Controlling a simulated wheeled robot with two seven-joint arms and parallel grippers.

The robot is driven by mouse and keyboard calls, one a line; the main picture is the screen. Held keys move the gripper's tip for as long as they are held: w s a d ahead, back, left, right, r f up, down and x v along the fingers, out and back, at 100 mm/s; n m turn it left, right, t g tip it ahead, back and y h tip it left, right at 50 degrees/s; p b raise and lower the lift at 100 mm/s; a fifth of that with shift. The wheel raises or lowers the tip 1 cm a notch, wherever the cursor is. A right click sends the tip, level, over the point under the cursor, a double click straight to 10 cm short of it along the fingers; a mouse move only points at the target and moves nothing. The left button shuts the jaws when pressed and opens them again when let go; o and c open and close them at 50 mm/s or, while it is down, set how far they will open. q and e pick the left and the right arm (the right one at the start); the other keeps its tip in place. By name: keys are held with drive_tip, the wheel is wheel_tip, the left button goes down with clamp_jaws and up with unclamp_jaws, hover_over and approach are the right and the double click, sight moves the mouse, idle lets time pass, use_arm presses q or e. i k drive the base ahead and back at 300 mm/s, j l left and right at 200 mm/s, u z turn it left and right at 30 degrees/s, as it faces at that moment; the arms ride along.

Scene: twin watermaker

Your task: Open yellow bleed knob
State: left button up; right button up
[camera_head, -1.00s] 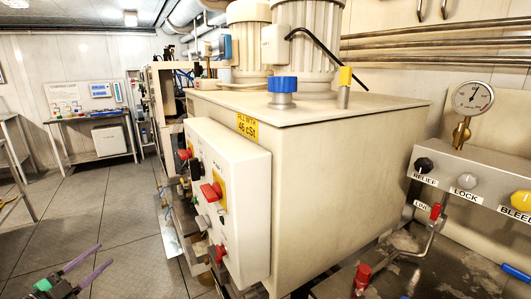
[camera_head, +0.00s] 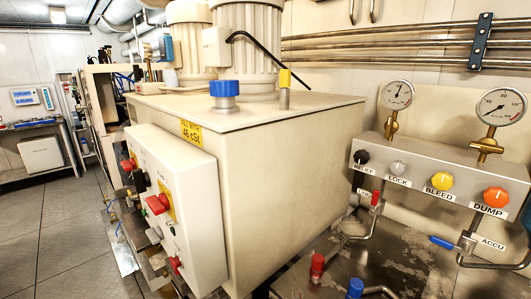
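The yellow bleed knob (camera_head: 442,181) sits on the front of a pale manifold block (camera_head: 455,158) at the right. A label reading BLEED (camera_head: 439,194) is just below it. The knob is between the grey LOCK knob (camera_head: 398,168) and the orange DUMP knob (camera_head: 496,197). Neither of my grippers is in the current view.
A black RELIEF knob (camera_head: 361,157) and two pressure gauges (camera_head: 397,95) (camera_head: 500,106) are on the block. Below are a red-handled lever (camera_head: 375,198), a blue-handled lever (camera_head: 442,242) and red (camera_head: 317,264) and blue caps (camera_head: 355,286). A large beige tank (camera_head: 270,180) fills the middle. Floor shows at left.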

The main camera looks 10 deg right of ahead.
sight(441, 180)
drive_tip(key=l+z, duration=0.1)
drive_tip(key=z, duration=1.3)
